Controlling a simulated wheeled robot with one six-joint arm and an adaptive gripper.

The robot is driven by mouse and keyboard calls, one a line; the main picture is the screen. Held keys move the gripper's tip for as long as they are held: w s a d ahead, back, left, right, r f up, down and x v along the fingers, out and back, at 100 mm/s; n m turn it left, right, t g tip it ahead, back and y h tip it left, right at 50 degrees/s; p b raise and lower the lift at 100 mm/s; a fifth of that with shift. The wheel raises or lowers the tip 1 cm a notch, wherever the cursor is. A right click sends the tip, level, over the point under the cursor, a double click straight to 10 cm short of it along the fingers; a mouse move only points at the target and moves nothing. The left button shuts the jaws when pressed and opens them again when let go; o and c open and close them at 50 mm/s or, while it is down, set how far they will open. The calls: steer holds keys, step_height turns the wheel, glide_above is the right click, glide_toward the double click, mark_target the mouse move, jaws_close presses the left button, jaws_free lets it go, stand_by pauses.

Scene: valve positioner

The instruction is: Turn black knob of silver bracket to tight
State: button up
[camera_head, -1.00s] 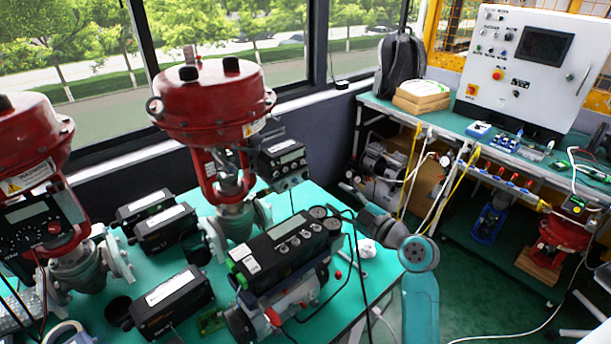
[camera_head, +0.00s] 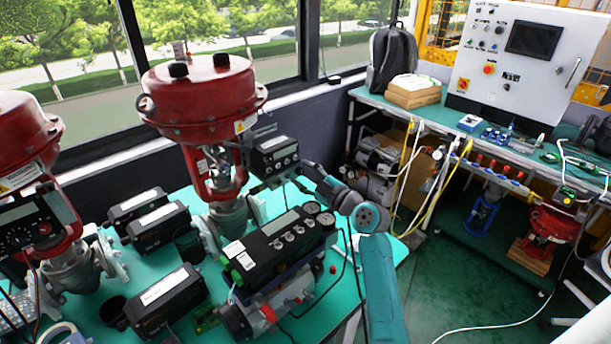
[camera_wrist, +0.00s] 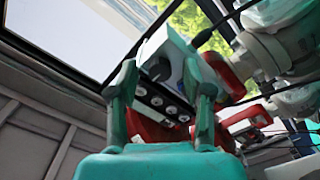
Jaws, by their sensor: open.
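In the wrist view a black knob (camera_wrist: 159,69) sits on the silver bracket (camera_wrist: 173,50), beside a black box with a row of round buttons (camera_wrist: 165,103). My gripper (camera_wrist: 163,75) is open, its two teal fingers on either side of the knob and box in the picture. I cannot tell whether the fingers touch anything. In the head view the black positioner box (camera_head: 276,157) is mounted beside the red valve actuator (camera_head: 203,95). My gripper (camera_head: 308,175) is at the box's right side, small and partly hidden. The knob cannot be made out there.
A larger black positioner (camera_head: 280,240) with gauges stands in front on the green table (camera_head: 262,202). Several black boxes lie to the left, near a second red valve (camera_head: 25,140). Dark cables hang near my arm. A workbench with a white control panel (camera_head: 527,55) stands at right.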

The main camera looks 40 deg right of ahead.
jaws_close()
steer(key=m, duration=0.4)
steer(key=shift+m, duration=0.4)
jaws_free()
stand_by(0.6)
